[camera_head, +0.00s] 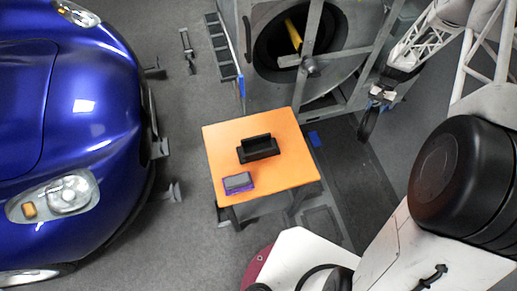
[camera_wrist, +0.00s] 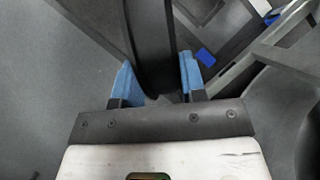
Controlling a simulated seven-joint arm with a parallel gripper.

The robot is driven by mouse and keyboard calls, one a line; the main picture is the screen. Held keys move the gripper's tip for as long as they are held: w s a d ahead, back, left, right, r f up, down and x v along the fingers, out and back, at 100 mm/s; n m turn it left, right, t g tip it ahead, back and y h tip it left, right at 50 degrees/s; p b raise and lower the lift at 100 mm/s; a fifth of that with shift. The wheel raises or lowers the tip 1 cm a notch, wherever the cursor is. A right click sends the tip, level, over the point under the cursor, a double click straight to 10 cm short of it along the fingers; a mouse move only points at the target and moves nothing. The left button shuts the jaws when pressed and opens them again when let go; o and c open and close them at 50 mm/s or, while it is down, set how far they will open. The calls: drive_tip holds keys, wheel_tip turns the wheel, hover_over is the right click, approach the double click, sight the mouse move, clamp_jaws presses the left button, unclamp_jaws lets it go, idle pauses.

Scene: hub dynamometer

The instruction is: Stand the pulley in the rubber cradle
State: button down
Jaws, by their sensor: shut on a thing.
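The pulley (camera_head: 367,124) is a thin dark disc, seen nearly edge-on, hanging below my gripper (camera_head: 380,93) to the right of the orange table. In the wrist view the pulley (camera_wrist: 150,45) stands between the two blue fingertips of my gripper (camera_wrist: 160,80), which is shut on its rim. The rubber cradle (camera_head: 258,154) is a black block with a raised back wall on the orange table, and it looks empty. It lies to the left of the pulley, well apart from it. The cradle does not show in the wrist view.
The orange table (camera_head: 285,175) also bears a purple item with a grey top (camera_head: 239,183) near its front left. A metal frame with a large round drum (camera_head: 300,45) stands behind the table. A blue car (camera_head: 75,130) fills the left side. Much of the tabletop is clear.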

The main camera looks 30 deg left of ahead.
drive_tip(key=s+a+r+m+y, duration=0.1)
drive_tip(key=s+a+r+m, duration=0.2)
drive_tip(key=s+a+r, duration=0.6)
drive_tip(key=s+a+r+m+y, duration=0.25)
drive_tip(key=s+a+r, duration=0.4)
drive_tip(key=a, duration=0.45)
drive_tip(key=s+a+r+m, duration=0.1)
drive_tip(key=s+a+r, duration=0.2)
drive_tip(key=s, duration=0.4)
drive_tip(key=s+a+r+m+t, duration=0.1)
drive_tip(key=s+a+r+m, duration=0.1)
drive_tip(key=s, duration=0.6)
drive_tip(key=s+a+r+m+y, duration=0.1)
drive_tip(key=s+a+r, duration=0.3)
drive_tip(key=s+r, duration=0.2)
drive_tip(key=shift+s+a+r, duration=0.25)
drive_tip(key=shift+s, duration=0.45)
wheel_tip(320, 180, down, 6)
drive_tip(key=shift+t, duration=0.3)
drive_tip(key=shift+f, duration=0.1)
drive_tip(key=shift+f, duration=1.9)
